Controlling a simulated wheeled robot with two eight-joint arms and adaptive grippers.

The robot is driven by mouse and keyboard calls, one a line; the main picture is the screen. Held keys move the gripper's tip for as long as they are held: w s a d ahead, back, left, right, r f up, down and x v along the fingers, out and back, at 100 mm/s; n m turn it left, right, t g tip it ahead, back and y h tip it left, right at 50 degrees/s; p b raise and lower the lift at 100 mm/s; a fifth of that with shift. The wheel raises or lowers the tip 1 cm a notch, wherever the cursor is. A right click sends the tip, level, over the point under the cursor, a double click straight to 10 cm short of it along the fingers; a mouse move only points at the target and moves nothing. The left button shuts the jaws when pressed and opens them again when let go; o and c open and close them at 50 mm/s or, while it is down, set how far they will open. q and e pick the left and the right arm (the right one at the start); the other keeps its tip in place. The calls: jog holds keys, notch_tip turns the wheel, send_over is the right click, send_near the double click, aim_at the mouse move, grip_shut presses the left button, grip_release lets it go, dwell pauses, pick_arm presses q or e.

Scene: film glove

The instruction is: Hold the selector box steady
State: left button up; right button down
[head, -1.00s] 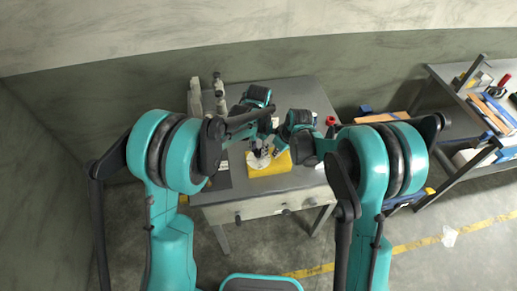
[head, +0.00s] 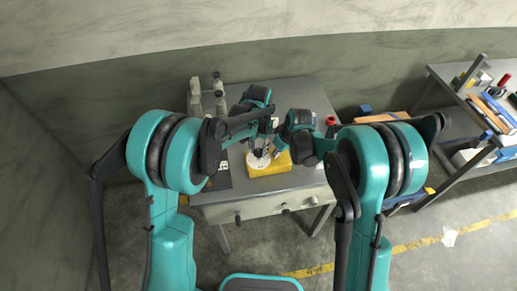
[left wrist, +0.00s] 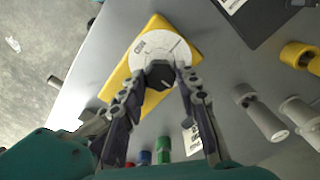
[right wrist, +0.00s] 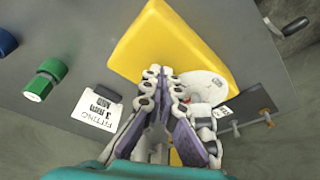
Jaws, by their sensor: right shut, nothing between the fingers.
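The selector box is a yellow box with a round white dial and a black knob. It sits on the grey table in the head view (head: 282,168) and also shows in the left wrist view (left wrist: 118,82) and right wrist view (right wrist: 175,48). My left gripper (left wrist: 162,76) is over the dial, with one finger on each side of the black knob (left wrist: 159,75). I cannot tell whether the fingers press on it. My right gripper (right wrist: 166,76) is shut and empty, its fingertips at the box's edge beside the dial. Contact there is unclear.
A white label (right wrist: 97,106) and a green knobbed part (right wrist: 45,79) lie near the box. Grey bottle-like parts (head: 219,88) stand at the table's back left. A dark panel (left wrist: 262,18) lies on the table. A shelf (head: 480,95) with tools stands at the right.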

aim_at(258, 151)
pick_arm(q)
jog(key=o, duration=0.4)
jog(key=m, duration=0.9)
jog(key=shift+r+m, duration=0.1)
jog(key=shift+m, duration=0.2)
notch_tip(258, 151, up, 12)
jog(key=shift+f, duration=0.1)
pick_arm(e)
jog(key=shift+r, duration=0.15)
jog(key=shift+r, duration=2.4)
